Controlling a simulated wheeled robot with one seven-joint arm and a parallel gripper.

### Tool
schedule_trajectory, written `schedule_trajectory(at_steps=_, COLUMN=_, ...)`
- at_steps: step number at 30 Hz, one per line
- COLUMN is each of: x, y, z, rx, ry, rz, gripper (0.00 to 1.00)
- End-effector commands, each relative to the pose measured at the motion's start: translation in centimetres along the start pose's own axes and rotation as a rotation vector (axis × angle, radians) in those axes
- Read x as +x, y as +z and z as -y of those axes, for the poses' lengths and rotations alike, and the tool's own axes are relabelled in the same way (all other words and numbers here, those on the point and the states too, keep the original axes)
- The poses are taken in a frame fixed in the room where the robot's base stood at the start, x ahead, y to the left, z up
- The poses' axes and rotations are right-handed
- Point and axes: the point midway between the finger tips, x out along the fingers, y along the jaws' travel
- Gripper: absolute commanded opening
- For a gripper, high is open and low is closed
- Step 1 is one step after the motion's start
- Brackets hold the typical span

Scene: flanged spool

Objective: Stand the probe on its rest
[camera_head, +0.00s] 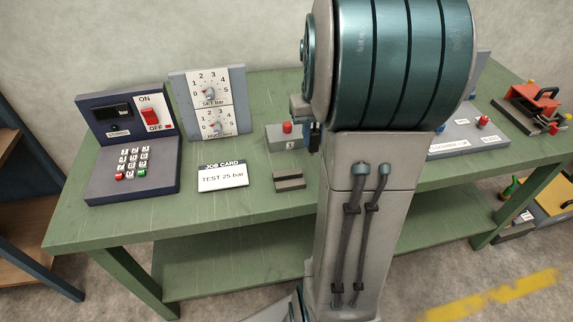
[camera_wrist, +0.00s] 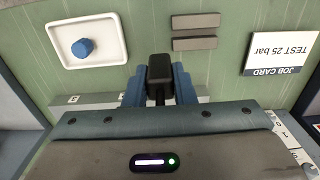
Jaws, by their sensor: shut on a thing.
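My gripper (camera_wrist: 159,86) is shut on a dark, block-shaped piece (camera_wrist: 159,70), which I take for the probe, with its blue fingers on either side. The probe's lower part is hidden, and I cannot tell its height above the bench. A grey block with a dark groove, which looks like the rest (camera_head: 289,180), lies empty on the green bench right of the job card. In the wrist view the rest (camera_wrist: 195,32) is beyond and right of the probe, apart from it. In the head view my arm hides most of the gripper and the probe.
A white tray with a blue knob-like piece (camera_wrist: 82,47) lies left in the wrist view. A grey box with a red button (camera_head: 287,138) stands behind the rest. The job card (camera_head: 223,176), keypad console (camera_head: 132,160) and dial panel (camera_head: 211,103) are left. The bench (camera_head: 245,198) is clear around the rest.

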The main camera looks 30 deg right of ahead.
Motion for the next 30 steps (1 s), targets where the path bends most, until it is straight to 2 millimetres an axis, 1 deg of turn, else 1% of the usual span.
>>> schedule_trajectory(at_steps=1, x=0.7, y=0.2, z=1.3, rx=-0.005, ry=0.0, rz=0.002, gripper=0.0)
schedule_trajectory(at_steps=3, x=1.6, y=0.4, z=2.8, rx=-0.006, ry=0.0, rz=0.002, gripper=0.0)
schedule_trajectory(at_steps=6, x=2.7, y=0.6, z=4.6, rx=-0.005, ry=0.0, rz=0.002, gripper=0.0)
schedule_trajectory(at_steps=9, x=3.4, y=0.7, z=5.7, rx=-0.004, ry=0.001, rz=0.0, gripper=0.0)
schedule_trajectory(at_steps=14, x=4.4, y=0.8, z=6.4, rx=-0.002, ry=0.001, rz=0.002, gripper=0.0)
schedule_trajectory(at_steps=18, x=6.6, y=0.8, z=6.4, rx=-0.003, ry=0.0, rz=0.003, gripper=0.0)
schedule_trajectory(at_steps=21, x=7.6, y=0.8, z=6.4, rx=-0.003, ry=0.0, rz=0.001, gripper=0.0)
schedule_trajectory(at_steps=30, x=7.8, y=0.8, z=6.4, rx=-0.003, ry=0.0, rz=-0.001, gripper=0.0)
